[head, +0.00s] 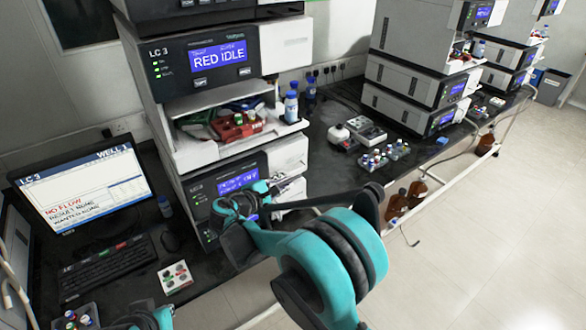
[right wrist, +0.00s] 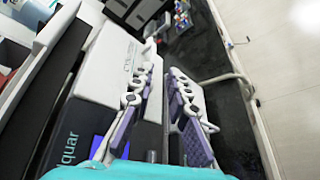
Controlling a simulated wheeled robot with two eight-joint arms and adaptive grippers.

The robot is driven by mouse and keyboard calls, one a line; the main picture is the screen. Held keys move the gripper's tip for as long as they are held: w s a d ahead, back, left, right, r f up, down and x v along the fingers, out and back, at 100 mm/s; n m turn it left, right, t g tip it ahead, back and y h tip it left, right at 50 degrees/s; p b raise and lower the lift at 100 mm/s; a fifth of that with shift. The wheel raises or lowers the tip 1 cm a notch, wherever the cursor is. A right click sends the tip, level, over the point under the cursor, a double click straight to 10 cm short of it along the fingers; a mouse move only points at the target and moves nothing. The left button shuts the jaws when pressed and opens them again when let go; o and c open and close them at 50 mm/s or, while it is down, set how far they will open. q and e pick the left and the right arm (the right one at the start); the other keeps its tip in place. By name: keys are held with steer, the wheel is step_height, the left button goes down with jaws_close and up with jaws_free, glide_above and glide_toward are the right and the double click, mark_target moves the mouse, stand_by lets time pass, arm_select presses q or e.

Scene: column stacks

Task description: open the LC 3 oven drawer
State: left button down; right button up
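The LC 3 stack stands left of the middle in the head view. Its lower LC 3 unit (head: 197,190) has a blue display and, on its right, a white front panel (head: 289,154). That panel, with lettering on it, also shows in the right wrist view (right wrist: 108,68). My right gripper (head: 238,203) is in front of the lower unit and hides part of it. In the right wrist view its two fingers (right wrist: 165,115) are apart, close by the white panel; I cannot tell whether they touch it. My left gripper (head: 135,322) barely shows at the bottom edge.
Above the lower unit is an open shelf with a red tray (head: 238,128) and bottles (head: 291,103). A monitor (head: 85,185) and keyboard (head: 108,268) are at left. A vial rack (head: 176,276) lies on the bench. A white rail (head: 455,150) runs along the bench front.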

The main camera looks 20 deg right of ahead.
mark_target(294, 171)
steer(key=shift+n+h, duration=0.3)
steer(key=shift+h, duration=0.1)
steer(key=x, duration=0.2)
steer(key=b+x, duration=0.1)
steer(key=x, duration=0.2)
steer(key=w+a+x, duration=0.1)
steer(key=x, duration=0.1)
steer(key=shift+w+d+f+b, duration=0.2)
steer(key=shift+w+d+b, duration=0.05)
steer(key=shift+w+b, duration=0.15)
steer(key=shift+c, duration=0.3)
jaws_close()
